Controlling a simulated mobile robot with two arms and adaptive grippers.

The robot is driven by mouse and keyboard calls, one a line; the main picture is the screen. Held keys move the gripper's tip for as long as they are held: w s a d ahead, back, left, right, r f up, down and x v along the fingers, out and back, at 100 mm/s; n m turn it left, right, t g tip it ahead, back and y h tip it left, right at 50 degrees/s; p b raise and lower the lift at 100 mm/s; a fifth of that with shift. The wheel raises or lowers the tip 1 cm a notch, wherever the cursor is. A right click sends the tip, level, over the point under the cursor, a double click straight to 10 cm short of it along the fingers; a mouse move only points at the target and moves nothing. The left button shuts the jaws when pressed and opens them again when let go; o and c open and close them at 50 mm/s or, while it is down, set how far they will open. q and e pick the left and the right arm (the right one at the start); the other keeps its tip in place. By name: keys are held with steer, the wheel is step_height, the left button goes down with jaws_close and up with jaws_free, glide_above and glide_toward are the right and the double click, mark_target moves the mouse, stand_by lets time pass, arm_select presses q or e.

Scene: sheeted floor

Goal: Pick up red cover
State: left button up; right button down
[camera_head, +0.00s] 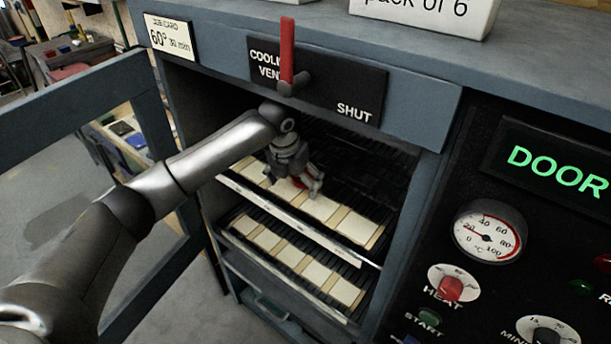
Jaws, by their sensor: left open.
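My left gripper (297,184) reaches into the open cabinet, over the upper rack (347,247). It is open and points down toward a row of pale flat pieces on that rack. A small red patch (301,182) shows between its fingers, close to the rack. It is mostly hidden by the gripper, so I cannot tell its full shape or whether the fingers touch it. My right gripper is out of view.
The cabinet door (66,90) stands open at left. A lower rack (235,238) holds more pale pieces. A red lever (287,50) sits above the opening. A control panel with a gauge (489,231) and a HEAT knob (451,288) is at right.

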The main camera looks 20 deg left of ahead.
mark_target(305, 171)
arm_select(q)
steer(key=shift+w, duration=0.2)
steer(key=shift+w+d+r, duration=0.1)
steer(key=shift+w, duration=0.2)
steer(key=shift+w+d+p, duration=0.15)
steer(key=shift+w+p, duration=0.3)
steer(key=shift+w, duration=0.55)
steer(key=shift+w+d+p, duration=0.15)
steer(key=shift+w+p, duration=0.3)
steer(key=shift+w, duration=0.5)
steer(key=shift+f+p, duration=0.35)
steer(key=shift+f, duration=0.3)
